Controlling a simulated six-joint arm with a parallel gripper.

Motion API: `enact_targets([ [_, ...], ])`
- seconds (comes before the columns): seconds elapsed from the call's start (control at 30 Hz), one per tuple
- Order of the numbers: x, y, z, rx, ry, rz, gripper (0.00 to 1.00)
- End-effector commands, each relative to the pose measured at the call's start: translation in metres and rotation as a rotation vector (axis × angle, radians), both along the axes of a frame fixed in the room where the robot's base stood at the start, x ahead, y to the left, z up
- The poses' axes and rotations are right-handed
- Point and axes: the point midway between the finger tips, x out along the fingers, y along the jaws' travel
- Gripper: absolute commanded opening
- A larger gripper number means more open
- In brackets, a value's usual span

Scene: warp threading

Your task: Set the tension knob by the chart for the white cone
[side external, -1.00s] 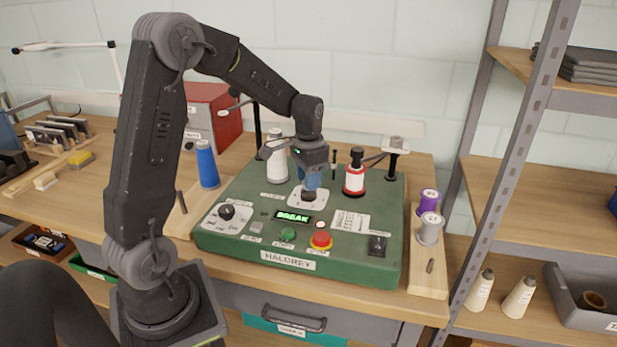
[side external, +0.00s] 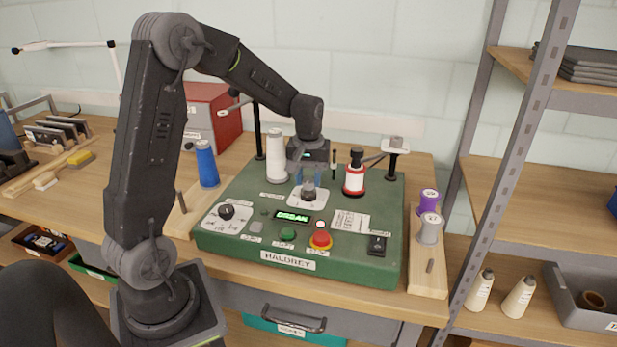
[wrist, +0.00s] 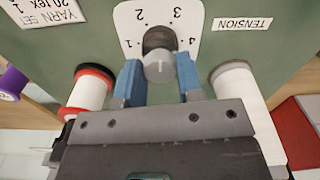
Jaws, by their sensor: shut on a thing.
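The tension knob (side external: 308,190) stands on a white dial plate (side external: 296,202) on the green machine; in the wrist view the knob (wrist: 159,62) is grey, with numbers 1 to 4 around it. I cannot tell where it points. My gripper (wrist: 160,72) is shut on the knob, a blue finger on each side; it also shows above the dial in the side view (side external: 308,178). The white cone (side external: 276,160) stands upright to the left of my gripper. The chart (side external: 350,221) lies on the panel, right of the display; its small print is mostly unreadable.
A red-and-white spool (side external: 354,180) stands close to the right of my gripper. A second knob (side external: 226,211), a lit green display (side external: 292,216), a green button (side external: 287,234) and a red button (side external: 321,239) sit in front. A blue cone (side external: 207,165) stands left.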

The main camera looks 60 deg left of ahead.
Motion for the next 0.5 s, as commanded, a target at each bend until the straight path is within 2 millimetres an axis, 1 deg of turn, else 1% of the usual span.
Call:
enact_targets([
  [0.2, -0.0001, -0.0003, 0.0003, 0.000, 0.001, 0.203, 0.11],
  [0.5, 0.0001, -0.0005, 0.0003, 0.000, 0.001, 0.433, 0.11],
])
